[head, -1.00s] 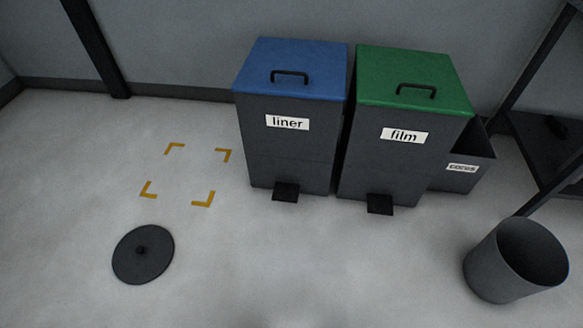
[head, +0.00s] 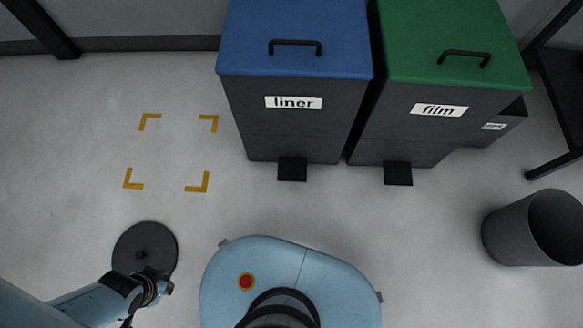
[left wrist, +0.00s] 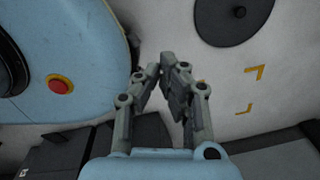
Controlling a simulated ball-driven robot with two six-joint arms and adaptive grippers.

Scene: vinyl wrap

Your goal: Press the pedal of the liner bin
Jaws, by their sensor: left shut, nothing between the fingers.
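The liner bin (head: 290,125) is a dark grey box with a blue lid and a white "liner" label, at the upper middle of the head view. Its lid is shut. Its black pedal (head: 292,170) sticks out at floor level at the front and nothing touches it. My left gripper shows in the left wrist view (left wrist: 164,66), its fingers closed together with nothing between them. In the head view only its arm and wrist show clearly, at the lower left, well apart from the pedal. My right gripper is not in view.
The film bin (head: 425,135), with green lid and its own pedal (head: 398,174), stands close to the right. A grey round bin (head: 505,232) is at the right. A dark disc (head: 146,245) lies by my left wrist. The floor inside the yellow corner marks (head: 172,152) is clear.

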